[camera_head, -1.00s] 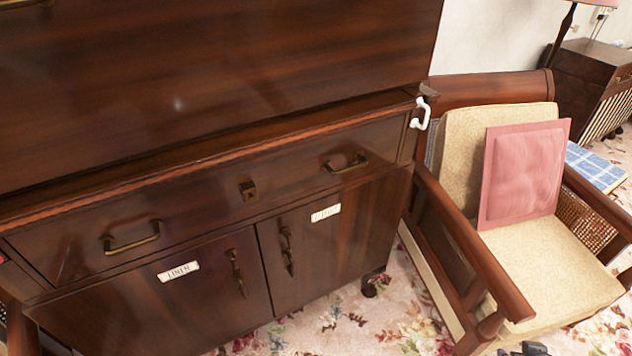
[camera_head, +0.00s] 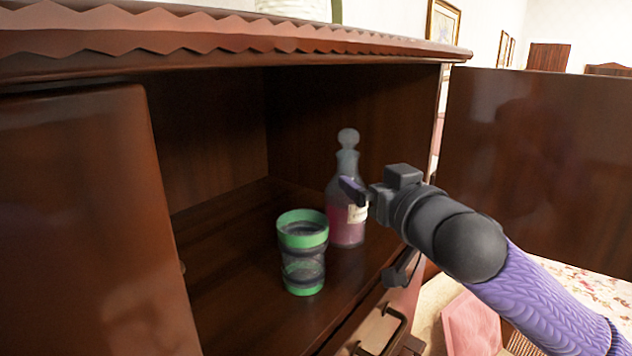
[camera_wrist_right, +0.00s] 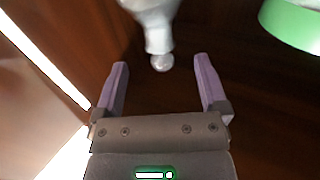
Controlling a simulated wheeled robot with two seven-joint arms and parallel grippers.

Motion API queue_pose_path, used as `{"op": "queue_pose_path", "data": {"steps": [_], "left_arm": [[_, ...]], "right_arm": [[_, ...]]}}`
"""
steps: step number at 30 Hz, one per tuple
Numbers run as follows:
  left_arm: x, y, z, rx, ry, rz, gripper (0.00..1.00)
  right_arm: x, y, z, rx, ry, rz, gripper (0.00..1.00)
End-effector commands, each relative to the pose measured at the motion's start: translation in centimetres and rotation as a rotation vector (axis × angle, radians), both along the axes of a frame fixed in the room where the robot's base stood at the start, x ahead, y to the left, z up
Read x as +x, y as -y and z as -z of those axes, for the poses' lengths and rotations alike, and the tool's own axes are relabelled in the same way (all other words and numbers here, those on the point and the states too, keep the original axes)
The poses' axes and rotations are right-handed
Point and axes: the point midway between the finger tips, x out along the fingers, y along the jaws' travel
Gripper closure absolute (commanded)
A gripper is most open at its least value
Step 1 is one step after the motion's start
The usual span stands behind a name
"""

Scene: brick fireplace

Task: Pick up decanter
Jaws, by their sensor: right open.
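The decanter (camera_head: 346,222) stands upright inside the open cabinet compartment. It is clear glass with a round stopper, a pale label and pink-red liquid low in it. My right gripper (camera_head: 354,190) comes in from the right at the height of its body, and a purple finger overlaps it in the head view. In the right wrist view the jaws (camera_wrist_right: 160,78) are open with nothing gripped. The decanter (camera_wrist_right: 155,18) shows there at the top, its stopper end between and just beyond the fingertips. Whether a finger touches it, I cannot tell. My left gripper is out of view.
A green-banded glass (camera_head: 303,255) stands left of and nearer than the decanter; its green rim (camera_wrist_right: 290,22) shows in the wrist view. The cabinet shelf (camera_head: 235,300) is otherwise clear. A cabinet door (camera_head: 90,230) is at left, another open panel (camera_head: 540,160) at right.

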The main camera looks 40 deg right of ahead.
Motion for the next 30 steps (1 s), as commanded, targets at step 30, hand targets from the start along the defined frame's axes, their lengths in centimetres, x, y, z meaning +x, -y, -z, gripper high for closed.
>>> {"op": "queue_pose_path", "data": {"steps": [30], "left_arm": [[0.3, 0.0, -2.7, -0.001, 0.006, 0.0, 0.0]], "right_arm": [[8.1, 1.8, 0.6, -0.001, -0.002, 0.003, 0.18]]}}
